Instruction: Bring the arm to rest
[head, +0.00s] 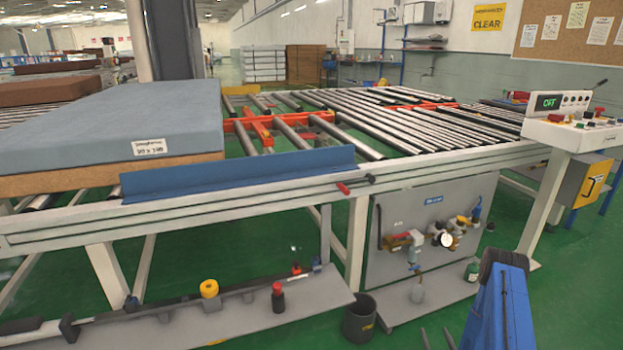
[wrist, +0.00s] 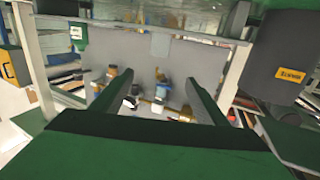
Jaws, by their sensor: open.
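My blue arm rises at the lower right of the head view. Two grey finger tips of my gripper (head: 437,338) show at the bottom edge there, left of the blue link. In the wrist view my gripper (wrist: 160,76) has its two dark fingers wide apart, with nothing held between them. Beyond the fingers is a grey panel (wrist: 205,62) with valves and fittings. The same grey panel (head: 400,268) stands under the conveyor in the head view. My gripper's palm and wrist are out of the head view.
A blue-grey mattress (head: 110,120) lies at left on the roller conveyor (head: 370,130), behind a blue guard plate (head: 240,174). A control console (head: 570,130) reading OFF stands at right. A black bin (head: 359,320) stands on the green floor near my arm. Open floor shows at lower right.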

